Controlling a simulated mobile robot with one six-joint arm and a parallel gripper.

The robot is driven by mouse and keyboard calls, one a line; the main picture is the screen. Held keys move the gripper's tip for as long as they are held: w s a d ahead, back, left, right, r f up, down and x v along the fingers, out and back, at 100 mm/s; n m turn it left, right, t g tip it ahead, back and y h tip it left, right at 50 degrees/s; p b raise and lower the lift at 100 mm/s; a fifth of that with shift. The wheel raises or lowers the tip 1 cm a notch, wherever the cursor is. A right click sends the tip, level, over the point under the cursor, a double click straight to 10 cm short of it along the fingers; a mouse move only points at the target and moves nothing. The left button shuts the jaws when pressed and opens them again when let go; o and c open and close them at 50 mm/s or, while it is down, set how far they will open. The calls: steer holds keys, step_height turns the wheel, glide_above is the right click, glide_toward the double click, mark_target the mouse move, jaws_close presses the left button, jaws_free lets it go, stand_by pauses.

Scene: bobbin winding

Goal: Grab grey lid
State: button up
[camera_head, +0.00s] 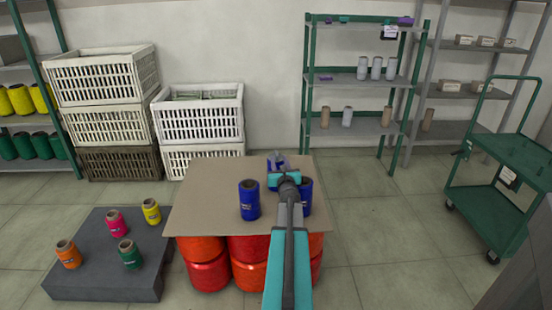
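My gripper (278,161) is at the far end of my teal and grey arm, over the back right part of a brown board. Its fingers are small and partly blurred, so I cannot tell whether they are open or shut. I cannot pick out a grey lid with certainty; one may be hidden by the arm or too small to tell near the fingers. A blue spool (249,199) stands upright on the board left of the arm. Another blue spool (306,196) stands right of the arm, partly hidden by it.
The board (205,195) rests on red and orange spools (208,273). A dark platform (103,284) at left bears several colored spools. White crates (200,121) stand behind, a green rack (342,86) at back right, and a green cart (505,155) at right. Floor between is clear.

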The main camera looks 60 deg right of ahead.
mark_target(277, 157)
steer(key=shift+w+d, duration=0.3)
steer(key=shift+d, duration=0.1)
steer(key=shift+w, duration=0.15)
steer(key=shift+f+p+x, duration=0.15)
steer(key=shift+p+x, duration=0.05)
steer(key=shift+x, duration=1.05)
steer(key=shift+f+p+x, duration=0.1)
steer(key=shift+p+x, duration=0.1)
steer(key=shift+x, duration=1.05)
jaws_close()
